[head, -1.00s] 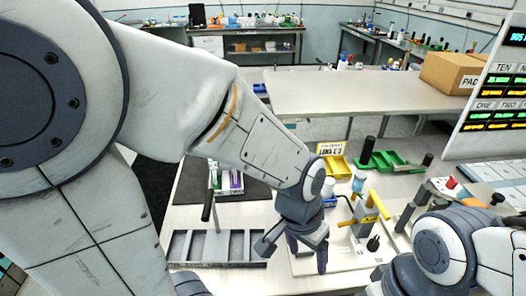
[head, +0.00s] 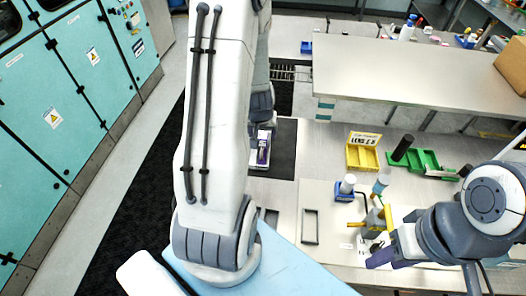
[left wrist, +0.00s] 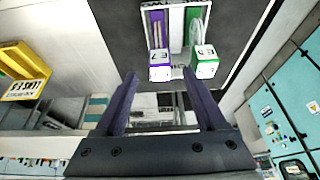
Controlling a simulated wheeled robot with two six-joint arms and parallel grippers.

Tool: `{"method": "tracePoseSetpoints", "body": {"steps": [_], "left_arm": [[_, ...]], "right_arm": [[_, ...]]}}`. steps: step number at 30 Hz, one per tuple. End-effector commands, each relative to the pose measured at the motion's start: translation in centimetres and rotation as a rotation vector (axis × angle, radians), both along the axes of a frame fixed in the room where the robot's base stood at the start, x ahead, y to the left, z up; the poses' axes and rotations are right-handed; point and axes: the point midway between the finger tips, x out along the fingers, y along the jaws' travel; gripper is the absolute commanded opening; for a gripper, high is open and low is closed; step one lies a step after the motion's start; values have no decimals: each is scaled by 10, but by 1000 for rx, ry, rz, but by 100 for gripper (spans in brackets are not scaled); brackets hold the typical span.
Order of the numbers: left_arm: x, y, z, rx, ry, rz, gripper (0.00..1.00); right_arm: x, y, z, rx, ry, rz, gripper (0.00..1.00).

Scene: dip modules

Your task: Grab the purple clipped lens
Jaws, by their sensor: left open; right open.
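The purple clipped lens (left wrist: 158,40) lies in a pale holder on a dark mat, beside a green-clipped piece (left wrist: 203,45); both have white labelled ends. In the head view the purple piece (head: 263,150) shows on the mat, just below my left wrist. My left gripper (left wrist: 161,73) is open and empty, its two dark fingers pointing towards the holder, with the purple and green pieces ahead of and apart from them. The left fingertips are hidden in the head view. My right gripper (head: 380,258) is at the lower right, apart from the purple lens.
A yellow labelled tray (head: 362,157), a green tray (head: 428,160) and a yellow-handled fixture (head: 376,222) stand to the right on the bench. Teal cabinets (head: 60,110) line the left.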

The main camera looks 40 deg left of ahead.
Motion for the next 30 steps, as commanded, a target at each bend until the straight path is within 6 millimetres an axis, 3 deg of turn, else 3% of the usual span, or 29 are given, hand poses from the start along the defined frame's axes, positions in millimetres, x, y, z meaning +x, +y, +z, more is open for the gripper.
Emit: {"method": "tracePoseSetpoints", "body": {"steps": [12,23,29,30], "left_arm": [[14,12,-41,-2,3,2,72],[17,15,-49,0,-1,4,72],[17,15,-49,-1,0,4,0],[17,15,-49,-1,0,4,0]], "right_arm": [[0,0,4,1,-1,0,44],[0,0,5,1,-1,1,44],[0,0,5,1,-1,1,44],[0,0,5,1,-1,1,44]]}}
